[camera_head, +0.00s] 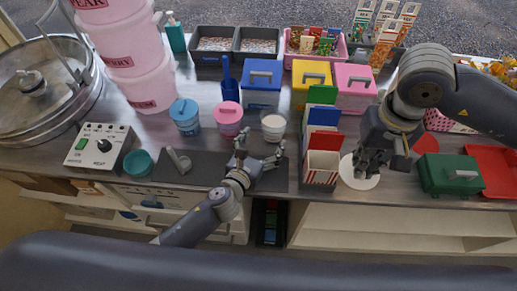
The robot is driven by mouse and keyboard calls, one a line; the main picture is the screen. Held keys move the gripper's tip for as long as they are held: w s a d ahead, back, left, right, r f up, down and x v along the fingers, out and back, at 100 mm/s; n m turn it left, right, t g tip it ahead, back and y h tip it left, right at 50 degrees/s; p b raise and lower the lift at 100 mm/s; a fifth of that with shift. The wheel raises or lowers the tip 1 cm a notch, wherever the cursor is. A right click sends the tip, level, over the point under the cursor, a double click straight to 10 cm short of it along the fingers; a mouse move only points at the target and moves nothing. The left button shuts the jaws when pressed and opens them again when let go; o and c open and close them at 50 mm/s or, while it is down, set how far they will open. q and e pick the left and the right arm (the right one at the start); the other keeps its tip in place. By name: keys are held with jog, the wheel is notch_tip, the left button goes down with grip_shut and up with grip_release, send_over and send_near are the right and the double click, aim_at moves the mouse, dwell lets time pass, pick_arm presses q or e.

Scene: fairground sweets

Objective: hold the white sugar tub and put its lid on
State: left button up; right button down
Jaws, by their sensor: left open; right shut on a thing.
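The white sugar tub (273,127) stands without a lid on the counter, with white contents showing inside. Its round white lid (354,182) is at the right, beside the striped holder of cards. My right gripper (371,165) is over the lid and shut on it; its fingers hide the lid's middle. I cannot tell whether the lid is lifted clear of the counter. My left gripper (260,151) is open and empty, just in front of the white tub, its fingers spread towards it.
A blue-lidded tub (186,122) and a pink-lidded tub (228,125) stand left of the white tub. Blue, yellow and pink boxes (262,98) stand behind. The striped card holder (321,168) stands between the white tub and the lid. A green case (450,180) is at the right.

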aim_at(269, 134)
pick_arm(q)
jog(key=x, duration=0.5)
jog(key=shift+f, duration=0.1)
pick_arm(e)
jog(key=shift+w+d+f, duration=0.2)
jog(key=shift+w+f, duration=0.25)
jog(key=shift+f, duration=0.2)
pick_arm(q)
jog(key=shift+b+x, duration=0.5)
jog(key=shift+x, duration=0.45)
pick_arm(e)
jog(key=shift+s+a+f, duration=0.1)
jog(key=shift+s, duration=0.2)
pick_arm(q)
jog(key=shift+w+d, duration=0.15)
jog(key=shift+w, duration=0.3)
pick_arm(e)
jog(key=shift+w+f, duration=0.1)
jog(key=shift+w, duration=0.1)
jog(key=shift+s, duration=0.1)
pick_arm(q)
jog(key=shift+s, duration=0.1)
jog(key=c, duration=0.7)
jog(key=shift+o, duration=0.2)
jog(key=shift+r, duration=0.3)
pick_arm(e)
jog(key=shift+r, duration=0.2)
